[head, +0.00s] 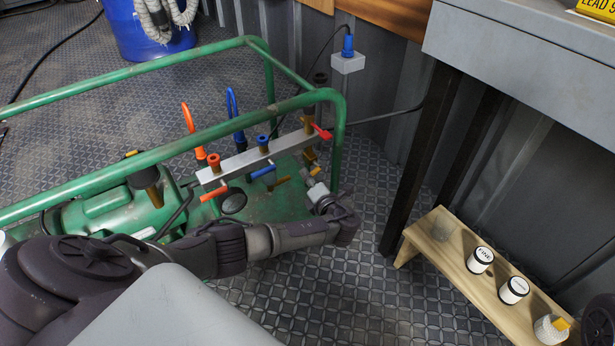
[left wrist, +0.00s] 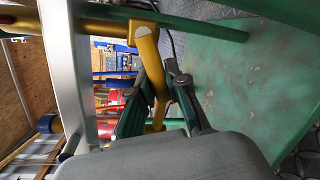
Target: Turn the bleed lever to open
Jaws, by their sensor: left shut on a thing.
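The yellow bleed lever (left wrist: 150,62) hangs from a fitting beside the grey manifold bar and passes between my left gripper's fingers in the left wrist view. My left gripper (left wrist: 160,100) is shut on the lever. In the head view my left gripper (head: 316,180) is by the right end of the grey manifold bar (head: 240,166), low inside the green frame. The grip itself is small and partly hidden there.
The green tubular frame (head: 338,130) surrounds the pump, with an upright close to my gripper. Orange (head: 214,193), blue (head: 262,172) and red (head: 322,132) handles stick out along the bar. A wooden bench (head: 460,270) with small jars stands right.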

